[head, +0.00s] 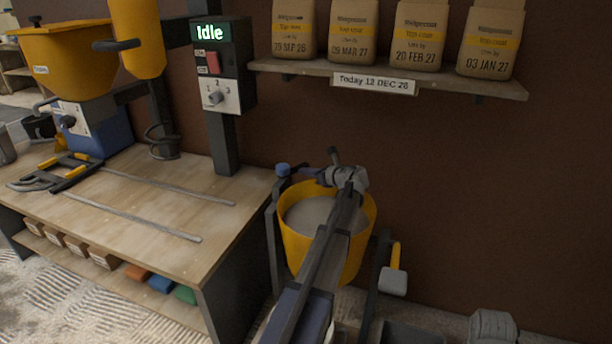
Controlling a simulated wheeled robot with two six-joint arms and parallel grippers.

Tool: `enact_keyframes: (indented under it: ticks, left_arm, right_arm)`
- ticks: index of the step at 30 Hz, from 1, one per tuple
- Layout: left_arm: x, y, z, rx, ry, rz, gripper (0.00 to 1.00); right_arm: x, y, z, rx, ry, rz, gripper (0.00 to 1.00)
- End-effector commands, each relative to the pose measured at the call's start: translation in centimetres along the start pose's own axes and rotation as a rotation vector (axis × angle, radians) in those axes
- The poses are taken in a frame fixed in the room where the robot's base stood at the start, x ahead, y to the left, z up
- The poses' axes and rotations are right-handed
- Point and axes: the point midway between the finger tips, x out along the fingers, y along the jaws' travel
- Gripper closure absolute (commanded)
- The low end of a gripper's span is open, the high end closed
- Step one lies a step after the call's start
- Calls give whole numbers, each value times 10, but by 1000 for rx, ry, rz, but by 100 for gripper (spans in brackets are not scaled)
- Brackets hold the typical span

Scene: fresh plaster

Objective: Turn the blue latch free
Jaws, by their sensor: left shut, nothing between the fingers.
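A small blue latch (283,170) sits on top of the dark post at the left side of the yellow bucket (361,250). The bucket hangs between two dark posts and holds grey plaster. My left arm reaches up across the bucket from the bottom middle. My left gripper (299,168) is over the bucket's rim, pointing left at the latch. It is shut and empty, with its fingertips close to the latch; whether they touch it cannot be told.
A wooden bench (150,215) with two long rods stands left. A control post reads "Idle" (209,32). A shelf (300,67) of dated bags and a sign is on the brown wall.

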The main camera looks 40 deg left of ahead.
Motion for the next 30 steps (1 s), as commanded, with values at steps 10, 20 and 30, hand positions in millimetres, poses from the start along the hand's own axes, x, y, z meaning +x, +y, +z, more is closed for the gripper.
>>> enact_keyframes:
  ticks: [10, 20, 30]
  left_arm:
    - [16, -10, 5, -63, 0, 204, 100]
    - [22, -12, 7, -61, 0, 198, 100]
    - [23, -12, 7, -61, 1, 197, 100]
  right_arm:
    - [0, 0, 0, 0, 0, 0, 50]
    - [0, 0, 0, 0, 0, 0, 50]
    - [0, 0, 0, 0, 0, 0, 50]
